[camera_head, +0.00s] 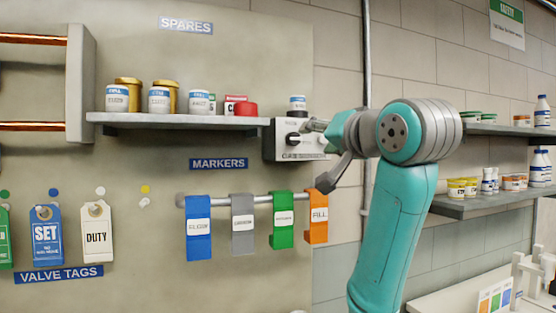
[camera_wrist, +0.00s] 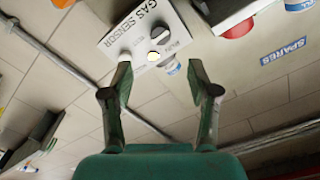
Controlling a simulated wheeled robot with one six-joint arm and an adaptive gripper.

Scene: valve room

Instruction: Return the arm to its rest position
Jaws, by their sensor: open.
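My teal arm (camera_head: 391,220) is raised and bent, reaching left towards the wall. My gripper (camera_head: 319,153) is at its end in front of the gas sensor box, its fingers spread and nothing between them. In the wrist view my gripper (camera_wrist: 160,78) shows two separate fingers with an empty gap. The white gas sensor box (camera_wrist: 140,30) with its knob lies beyond the fingertips there. In the head view the gas sensor box (camera_head: 281,154) is partly hidden by my gripper, and contact cannot be told.
A shelf (camera_head: 180,121) with jars is left of the box. Below, a rail carries blue, grey, green and orange (camera_head: 317,224) markers; a finger overlaps the rail's right end in the picture. Shelves with bottles (camera_head: 490,204) and a counter (camera_head: 450,302) stand at right.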

